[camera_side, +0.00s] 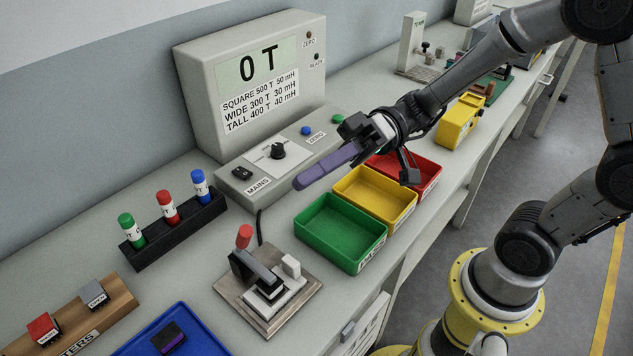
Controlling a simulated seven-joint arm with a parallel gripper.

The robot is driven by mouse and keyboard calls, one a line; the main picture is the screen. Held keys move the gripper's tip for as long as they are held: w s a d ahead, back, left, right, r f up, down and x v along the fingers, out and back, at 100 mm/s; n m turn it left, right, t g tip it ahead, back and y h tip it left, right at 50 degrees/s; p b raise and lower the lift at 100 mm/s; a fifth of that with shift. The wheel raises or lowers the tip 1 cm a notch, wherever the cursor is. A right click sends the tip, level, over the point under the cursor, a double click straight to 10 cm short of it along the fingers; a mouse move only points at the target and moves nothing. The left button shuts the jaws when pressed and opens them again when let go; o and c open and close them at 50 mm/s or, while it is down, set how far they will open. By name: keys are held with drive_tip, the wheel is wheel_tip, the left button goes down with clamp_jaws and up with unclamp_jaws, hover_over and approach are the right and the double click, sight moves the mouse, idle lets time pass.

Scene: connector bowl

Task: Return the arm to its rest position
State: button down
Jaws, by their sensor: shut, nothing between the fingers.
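My arm reaches in from the upper right. My gripper (303,182) is above the bench, in front of the grey meter and over the back of the bins. Its long purple fingers point down to the left and look shut together, with nothing seen between them. The fingertips appear clear of the bench and bins. Dark parts sit on both sides of the gripper's body. No marked rest position shows.
Green (341,232), yellow (375,196) and red (425,182) bins stand under and beside my gripper. The meter (250,75) reads 0 T. A red-handled fixture (268,288), a marker rack (175,230), a blue tray (205,345) and a wooden holder (110,300) are nearer the front.

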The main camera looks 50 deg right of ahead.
drive_tip(key=s+d+f+n+g+h, duration=0.2)
drive_tip(key=s+d+h, duration=0.2)
drive_tip(key=s+h, duration=0.6)
drive_tip(key=d+f+m+t+h, duration=0.1)
drive_tip(key=d+m+t+h, duration=0.4)
drive_tip(key=d, duration=1)
drive_tip(key=m+h, duration=0.2)
drive_tip(key=shift+s+d+h, duration=0.3)
